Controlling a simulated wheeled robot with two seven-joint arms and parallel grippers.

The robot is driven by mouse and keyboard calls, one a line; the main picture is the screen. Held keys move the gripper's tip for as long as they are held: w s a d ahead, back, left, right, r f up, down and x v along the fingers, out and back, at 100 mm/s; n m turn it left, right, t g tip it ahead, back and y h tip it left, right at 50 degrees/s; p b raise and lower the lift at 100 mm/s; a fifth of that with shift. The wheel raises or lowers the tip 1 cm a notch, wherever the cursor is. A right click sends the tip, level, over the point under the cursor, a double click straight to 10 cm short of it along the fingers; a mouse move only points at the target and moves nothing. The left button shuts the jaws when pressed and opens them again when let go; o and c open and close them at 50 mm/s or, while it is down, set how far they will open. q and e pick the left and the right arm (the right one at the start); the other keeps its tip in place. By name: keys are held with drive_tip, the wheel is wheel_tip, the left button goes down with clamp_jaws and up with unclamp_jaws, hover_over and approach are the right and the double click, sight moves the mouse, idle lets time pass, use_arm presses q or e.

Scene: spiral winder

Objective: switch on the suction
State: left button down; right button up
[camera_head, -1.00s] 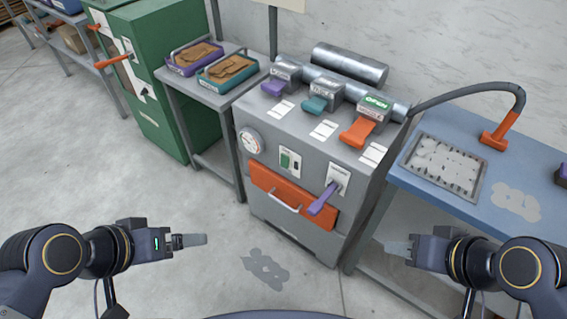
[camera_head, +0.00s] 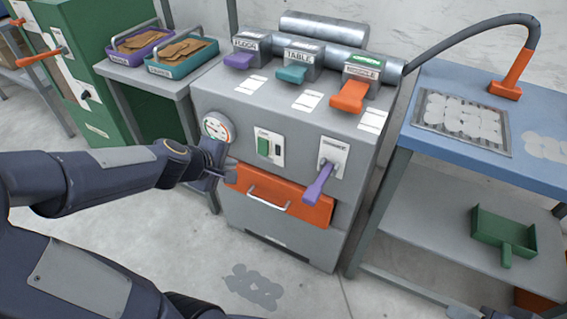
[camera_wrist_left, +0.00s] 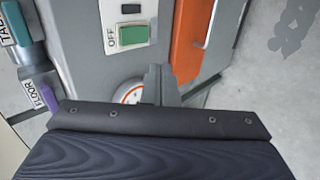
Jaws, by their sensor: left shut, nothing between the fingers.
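The grey suction machine (camera_head: 280,185) stands ahead. Its front bears a white switch plate with a green button (camera_head: 263,147) and a smaller dark button (camera_head: 277,150). In the left wrist view the green button (camera_wrist_left: 133,35) lies near the upper middle, beside an "OFF" label (camera_wrist_left: 111,37) and the dark button (camera_wrist_left: 131,9). My left gripper (camera_head: 229,160) is shut and empty, left of the switch plate and below the round gauge (camera_head: 217,127). Its fingers (camera_wrist_left: 158,72) also show in the left wrist view, apart from the green button. My right gripper is out of view.
Purple, teal and orange handles (camera_head: 349,96) line the machine's top. A blue table (camera_head: 540,110) stands right, a tray table (camera_head: 190,85) left.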

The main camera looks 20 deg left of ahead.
sight(263, 147)
use_arm(q)
drive_tip(key=shift+w+a+f, duration=0.15)
drive_tip(key=shift+w+f, duration=0.2)
drive_tip(key=shift+f, duration=0.05)
drive_tip(key=w+r+b+x, duration=0.1)
drive_tip(key=b+x, duration=0.5)
drive_tip(key=x, duration=0.7)
drive_tip(key=shift+w+r, duration=0.25)
drive_tip(key=shift+w, duration=0.1)
